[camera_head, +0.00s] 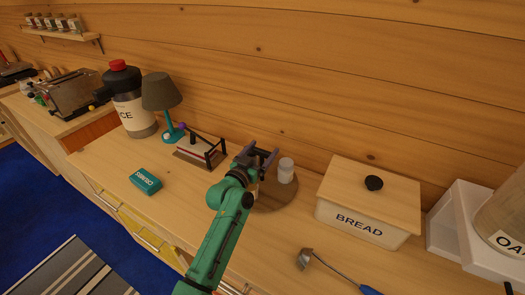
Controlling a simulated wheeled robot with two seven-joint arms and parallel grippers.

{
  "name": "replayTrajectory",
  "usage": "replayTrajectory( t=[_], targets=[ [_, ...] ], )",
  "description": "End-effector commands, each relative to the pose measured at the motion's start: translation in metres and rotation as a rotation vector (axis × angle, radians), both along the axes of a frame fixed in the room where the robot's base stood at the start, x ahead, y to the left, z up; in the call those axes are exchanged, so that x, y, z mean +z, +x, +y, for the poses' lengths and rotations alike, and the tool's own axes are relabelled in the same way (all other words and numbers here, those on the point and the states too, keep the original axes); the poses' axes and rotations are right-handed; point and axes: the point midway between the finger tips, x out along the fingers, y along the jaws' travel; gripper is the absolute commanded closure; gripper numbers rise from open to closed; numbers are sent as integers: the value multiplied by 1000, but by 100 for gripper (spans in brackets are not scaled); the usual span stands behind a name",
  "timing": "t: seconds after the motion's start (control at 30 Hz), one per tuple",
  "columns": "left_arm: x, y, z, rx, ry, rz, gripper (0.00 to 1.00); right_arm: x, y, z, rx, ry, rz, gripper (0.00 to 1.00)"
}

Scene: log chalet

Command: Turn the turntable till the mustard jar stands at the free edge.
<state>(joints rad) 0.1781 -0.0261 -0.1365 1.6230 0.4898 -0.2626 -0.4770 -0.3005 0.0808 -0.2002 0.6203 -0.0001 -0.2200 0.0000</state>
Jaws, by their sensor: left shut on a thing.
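The turntable (276,196) is a round brown wooden disc on the counter, partly covered by my left gripper and arm. A small whitish jar (286,171) with a pale lid stands on its right part. I cannot read a label on it, so I cannot tell if it is the mustard jar. My left gripper (263,156) is over the left and back part of the turntable, just left of the whitish jar. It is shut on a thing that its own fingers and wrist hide. Anything else behind the gripper is hidden. My right gripper is not in view.
A bread box (362,226) stands right of the turntable, with a ladle (308,258) before it. Left are a small rack (207,151), a lamp (161,92), a large jar (128,101) and a teal box (146,181). The log wall closes the back.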

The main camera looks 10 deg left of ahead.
Motion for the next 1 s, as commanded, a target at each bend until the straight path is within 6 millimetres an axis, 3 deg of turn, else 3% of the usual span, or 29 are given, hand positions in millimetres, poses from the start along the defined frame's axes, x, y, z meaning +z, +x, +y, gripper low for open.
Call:
replayTrajectory(
  t=[0.23,0.27,0.3,0.67,0.87,1.0],
  targets=[
    [2,0,0,1,1,-5,100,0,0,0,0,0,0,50],
    [2,0,0,1,1,-5,6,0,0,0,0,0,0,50],
    [2,0,0,1,1,-5,0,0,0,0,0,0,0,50],
    [-1,-8,2,1,0,-2,0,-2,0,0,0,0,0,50],
    [-3,-42,12,1,3,-1,0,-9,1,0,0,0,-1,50],
    [-5,-77,21,0,3,0,0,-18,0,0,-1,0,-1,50]
  ],
)
